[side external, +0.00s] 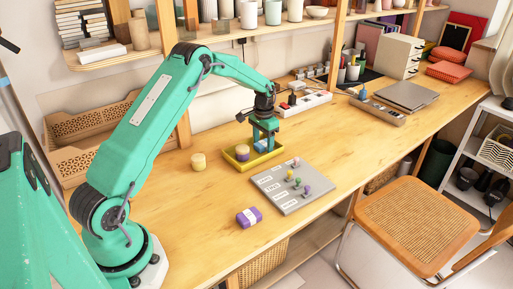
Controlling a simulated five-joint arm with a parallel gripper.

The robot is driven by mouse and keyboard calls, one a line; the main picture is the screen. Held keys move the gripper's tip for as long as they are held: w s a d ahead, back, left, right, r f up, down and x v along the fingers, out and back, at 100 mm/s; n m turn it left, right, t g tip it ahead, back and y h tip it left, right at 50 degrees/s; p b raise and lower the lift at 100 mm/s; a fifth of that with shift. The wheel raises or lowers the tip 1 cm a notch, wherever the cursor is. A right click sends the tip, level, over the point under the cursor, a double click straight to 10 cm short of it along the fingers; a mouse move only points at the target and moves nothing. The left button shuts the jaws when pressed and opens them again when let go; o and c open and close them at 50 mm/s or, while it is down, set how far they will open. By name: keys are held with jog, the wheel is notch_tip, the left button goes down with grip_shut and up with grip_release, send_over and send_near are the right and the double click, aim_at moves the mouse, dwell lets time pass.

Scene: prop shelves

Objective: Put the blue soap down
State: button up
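The blue soap (261,147) is at the fingertips of my gripper (263,141), over the right part of a yellow tray (256,164). The fingers come down from above and appear shut on the soap, covering part of it. I cannot tell whether its underside touches the tray floor. A round purple and yellow piece (242,152) is in the left part of the same tray, beside the soap.
A pale yellow round piece (199,161) stands left of the tray. A grey board with coloured knobs (277,187) lies in front, and a purple wrapped block (249,217) near the table's front edge. A white power strip (304,103) is behind. Bare wood lies right.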

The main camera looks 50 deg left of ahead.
aim_at(263, 144)
jog(key=shift+r, duration=0.15)
notch_tip(263, 144, up, 12)
dwell(0.8)
dwell(0.5)
jog(key=s+d+r+t, duration=0.3)
jog(key=s+d+r, duration=1)
jog(key=r, duration=0.1)
jog(key=s+d+f+t, duration=0.1)
jog(key=s+d, duration=0.2)
jog(key=s, duration=0.6)
jog(key=s+d+f+t, duration=0.1)
jog(key=s+d, duration=0.3)
jog(key=s, duration=0.5)
jog(key=shift+s+d+f+t, duration=0.15)
jog(key=shift+s+d+t, duration=0.05)
jog(key=shift+s+t, duration=0.15)
